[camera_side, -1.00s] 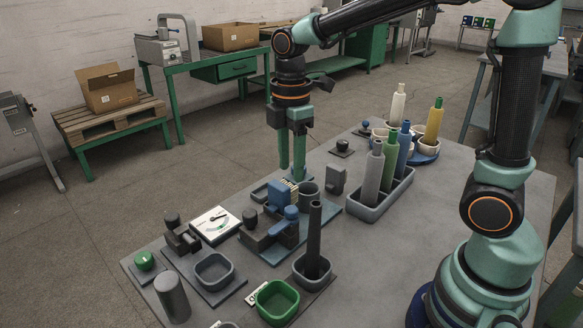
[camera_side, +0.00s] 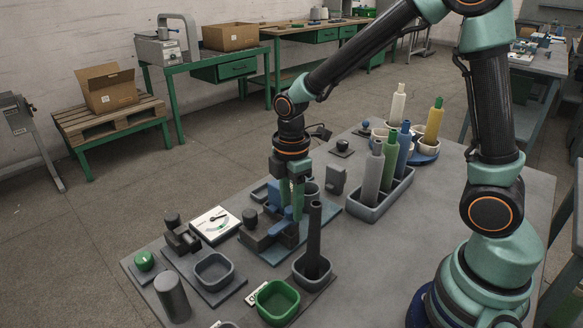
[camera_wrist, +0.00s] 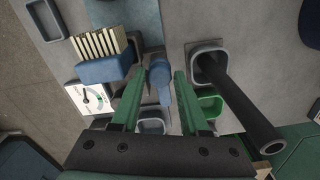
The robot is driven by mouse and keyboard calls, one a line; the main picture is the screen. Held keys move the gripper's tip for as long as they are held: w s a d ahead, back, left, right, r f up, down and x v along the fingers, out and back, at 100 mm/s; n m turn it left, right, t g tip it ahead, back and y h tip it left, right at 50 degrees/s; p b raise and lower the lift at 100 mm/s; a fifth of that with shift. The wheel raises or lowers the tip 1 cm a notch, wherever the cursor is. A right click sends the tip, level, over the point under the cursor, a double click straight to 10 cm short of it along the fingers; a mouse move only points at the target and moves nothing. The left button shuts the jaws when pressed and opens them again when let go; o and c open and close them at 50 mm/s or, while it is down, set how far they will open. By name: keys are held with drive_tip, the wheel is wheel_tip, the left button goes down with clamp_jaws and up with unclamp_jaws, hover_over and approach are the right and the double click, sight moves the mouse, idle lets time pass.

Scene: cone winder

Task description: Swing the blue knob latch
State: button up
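The blue knob latch (camera_wrist: 158,78) shows in the wrist view as a rounded blue head between my two green fingers. In the side view the blue knob (camera_side: 289,214) is low on the winder's blue-grey base plate (camera_side: 274,256), partly hidden by my fingers. My gripper (camera_side: 292,212) is open and points down over the knob. In the wrist view my gripper (camera_wrist: 157,74) has one finger on each side of the knob, with gaps visible. Beside it is a blue block (camera_wrist: 106,70) with a row of cream teeth.
A dark tube (camera_side: 314,240) stands in a grey cup close to my gripper's right. A grey rack (camera_side: 375,207) of tall cones is further right. A white dial (camera_side: 215,225), a green cup (camera_side: 277,303) and a green button (camera_side: 144,261) are nearby.

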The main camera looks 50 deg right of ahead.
clamp_jaws()
drive_tip(key=shift+m, duration=0.3)
drive_tip(key=m, duration=0.3)
drive_tip(key=shift+m, duration=0.3)
drive_tip(key=m, duration=0.4)
drive_tip(key=shift+m, duration=0.3)
drive_tip(key=m, duration=0.4)
drive_tip(key=shift+m, duration=2.5)
drive_tip(key=shift+o, duration=1.3)
unclamp_jaws()
